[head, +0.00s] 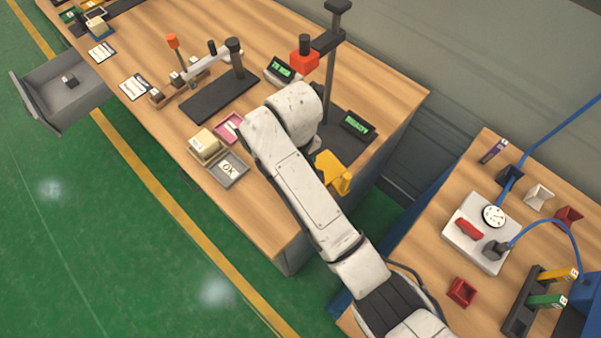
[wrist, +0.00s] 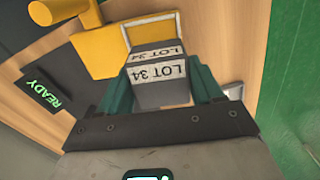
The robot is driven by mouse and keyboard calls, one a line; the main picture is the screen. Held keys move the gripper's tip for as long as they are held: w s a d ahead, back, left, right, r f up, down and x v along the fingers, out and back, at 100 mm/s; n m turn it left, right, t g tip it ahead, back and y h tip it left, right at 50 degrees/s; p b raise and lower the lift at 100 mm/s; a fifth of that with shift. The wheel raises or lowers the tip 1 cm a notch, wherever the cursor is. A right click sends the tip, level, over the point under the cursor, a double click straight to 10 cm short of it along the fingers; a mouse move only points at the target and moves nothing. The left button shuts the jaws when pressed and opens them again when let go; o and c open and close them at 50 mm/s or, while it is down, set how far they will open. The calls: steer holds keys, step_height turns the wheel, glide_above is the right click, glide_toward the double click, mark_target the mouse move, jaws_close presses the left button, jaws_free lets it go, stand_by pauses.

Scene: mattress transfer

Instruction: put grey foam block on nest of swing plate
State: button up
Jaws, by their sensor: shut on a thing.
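My gripper (wrist: 162,88) is shut on a grey block (wrist: 165,96) with white "LOT 34" labels, held between its green fingers in the wrist view. The yellow swing plate (wrist: 82,22) lies just beyond the block in the wrist view. I cannot tell whether the block touches the plate. In the head view the yellow plate (head: 330,164) shows beside my arm, with a yellow knob at its near end. My arm hides the gripper and block there.
A dark display reading READY (head: 357,124) stands by the plate. A press with a red head (head: 304,58) rises behind my arm. An OK tray (head: 230,170), a pink tray (head: 229,128) and a cream box (head: 205,145) lie left. A second table (head: 420,255) stands right.

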steer(key=shift+d+f, duration=0.25)
steer(key=shift+f, duration=0.05)
steer(key=shift+d+f+p, duration=0.2)
steer(key=shift+f+p, duration=0.2)
steer(key=shift+f, duration=1.4)
steer(key=shift+f, duration=0.15)
steer(key=o, duration=1)
steer(key=shift+o, duration=0.2)
step_height(320, 180, up, 11)
steer(key=shift+r+p, duration=0.1)
steer(key=shift+p, duration=0.7)
steer(key=shift+r+p, duration=0.6)
steer(key=shift+p, duration=0.05)
steer(key=shift+f, duration=0.1)
